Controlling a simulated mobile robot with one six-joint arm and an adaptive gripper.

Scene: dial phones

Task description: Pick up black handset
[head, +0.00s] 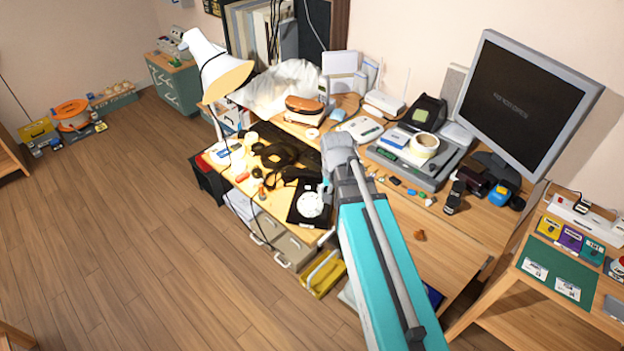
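A black dial phone body with a round white dial (310,204) sits at the front right corner of the cluttered wooden desk. Dark, curved black shapes (281,156) lie on the desk behind it. One of them may be the black handset, but they overlap and I cannot tell them apart surely. My teal arm reaches in from the lower right. Its grey end is over the desk, just right of the dial phone and the dark shapes. My gripper's fingers cannot be made out there, and I see nothing clearly held.
A white desk lamp (222,73) stands at the desk's left. A monitor (527,100), a tape roll (424,146) and several small items crowd the right side. A side table with a green mat (556,275) stands at far right.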

